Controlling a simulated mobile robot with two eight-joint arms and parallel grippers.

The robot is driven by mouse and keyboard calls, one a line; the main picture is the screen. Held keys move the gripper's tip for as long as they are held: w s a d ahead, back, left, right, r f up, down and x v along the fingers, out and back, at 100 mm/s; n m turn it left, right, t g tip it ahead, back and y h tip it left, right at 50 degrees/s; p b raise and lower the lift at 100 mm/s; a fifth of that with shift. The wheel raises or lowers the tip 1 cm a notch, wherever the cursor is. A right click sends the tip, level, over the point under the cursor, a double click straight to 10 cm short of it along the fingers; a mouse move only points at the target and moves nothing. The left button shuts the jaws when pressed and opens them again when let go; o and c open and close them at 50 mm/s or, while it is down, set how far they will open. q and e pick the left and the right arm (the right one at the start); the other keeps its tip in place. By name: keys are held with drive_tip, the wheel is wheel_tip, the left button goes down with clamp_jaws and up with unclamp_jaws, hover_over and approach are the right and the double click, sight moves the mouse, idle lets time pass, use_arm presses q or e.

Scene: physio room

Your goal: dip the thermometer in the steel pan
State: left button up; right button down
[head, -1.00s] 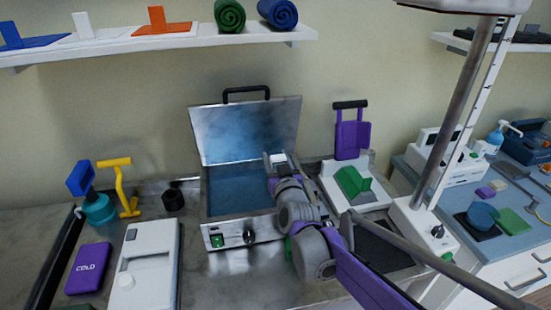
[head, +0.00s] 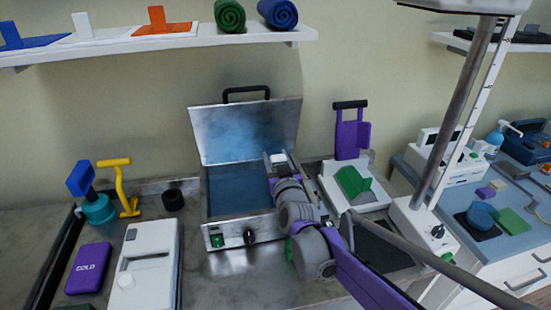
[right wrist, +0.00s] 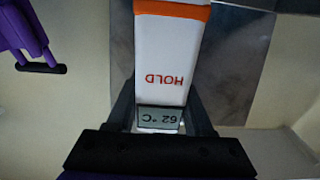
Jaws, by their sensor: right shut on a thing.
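The steel pan (head: 265,227) stands on the counter with its lid (head: 245,131) open against the wall side and blue water (head: 237,188) inside. My right gripper (head: 274,160) is over the right part of the pan. It is shut on the thermometer, of which only a small white part shows in the head view. In the right wrist view the thermometer (right wrist: 172,55) is white with orange edges, the word HOLD and a display reading 62 °C, between the fingers. Its tip is hidden, so I cannot tell whether it touches the water. My left gripper is out of view.
A white device with a green holder (head: 354,184) stands close right of the pan. A white box (head: 146,265) and a purple COLD pack (head: 88,268) lie to the left. A black ring (head: 173,200) sits left of the pan. Bare counter lies in front of the pan.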

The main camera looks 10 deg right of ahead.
wheel_tip(320, 180, up, 12)
drive_tip(key=p, duration=0.7)
idle(0.8)
idle(1.4)
